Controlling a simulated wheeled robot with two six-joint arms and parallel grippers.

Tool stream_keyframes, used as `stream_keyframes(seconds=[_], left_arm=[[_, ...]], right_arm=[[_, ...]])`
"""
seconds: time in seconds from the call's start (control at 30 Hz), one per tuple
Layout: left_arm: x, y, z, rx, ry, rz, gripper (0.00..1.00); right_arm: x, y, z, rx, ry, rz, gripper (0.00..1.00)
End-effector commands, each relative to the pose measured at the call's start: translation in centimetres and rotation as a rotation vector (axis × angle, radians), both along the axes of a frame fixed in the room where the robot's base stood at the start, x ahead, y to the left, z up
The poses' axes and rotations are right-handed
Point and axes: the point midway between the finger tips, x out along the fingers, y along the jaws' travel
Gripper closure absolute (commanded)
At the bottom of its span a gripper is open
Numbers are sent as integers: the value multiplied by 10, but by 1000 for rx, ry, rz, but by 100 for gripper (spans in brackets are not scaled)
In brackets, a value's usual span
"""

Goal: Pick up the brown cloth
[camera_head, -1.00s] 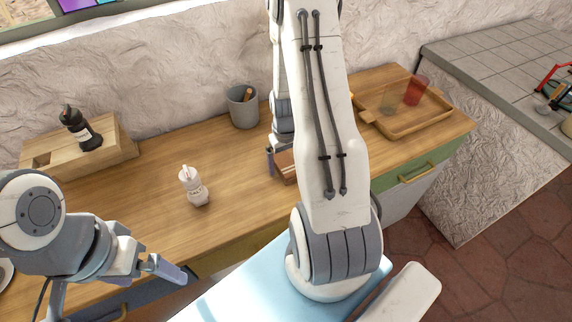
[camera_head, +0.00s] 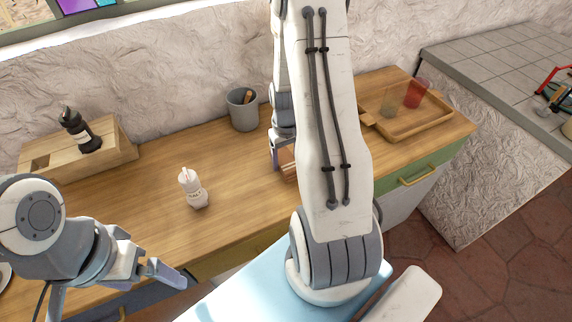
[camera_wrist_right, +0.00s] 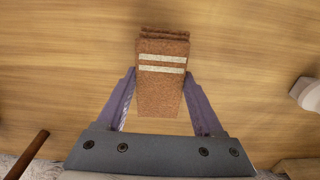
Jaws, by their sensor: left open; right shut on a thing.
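The brown cloth (camera_wrist_right: 162,65) is a folded stack with two pale stripes, seen in the right wrist view between the fingers of my right gripper (camera_wrist_right: 163,85). In the head view only a sliver of the cloth (camera_head: 288,163) shows, the rest hidden behind my right arm. My right gripper (camera_head: 280,160) is low at the counter and shut on the cloth; I cannot tell whether the cloth is clear of the wood. My left gripper (camera_head: 165,275) is open and empty at the counter's front edge.
A white bottle (camera_head: 193,188) stands mid-counter. A grey pot (camera_head: 242,108) is at the wall. A wooden tray (camera_head: 440,122) with cups is on the right. A wooden box (camera_head: 115,160) with a dark bottle (camera_head: 80,130) is on the left.

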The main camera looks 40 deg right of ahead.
Motion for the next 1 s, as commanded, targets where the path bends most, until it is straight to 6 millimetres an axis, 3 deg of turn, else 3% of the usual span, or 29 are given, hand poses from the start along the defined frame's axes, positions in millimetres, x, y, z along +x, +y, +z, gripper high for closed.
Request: stream_keyframes(seconds=[0.07, 0.3, 0.53, 0.73, 1.0], left_arm=[[0, 0, -5, 0, 0, 0, 0], [0, 0, -14, 0, 0, 0, 0], [0, 0, -19, 0, 0, 0, 0], [0, 0, -20, 0, 0, 0, 0], [0, 0, -20, 0, 0, 0, 0]], right_arm=[[2, -1, 17, -5, -7, 0, 94], [-47, -36, 48, -4, -4, -9, 94], [-80, -60, 73, -3, -2, -6, 94], [-92, -69, 82, -1, -2, -2, 94], [-94, -70, 83, 0, 0, 0, 94]])
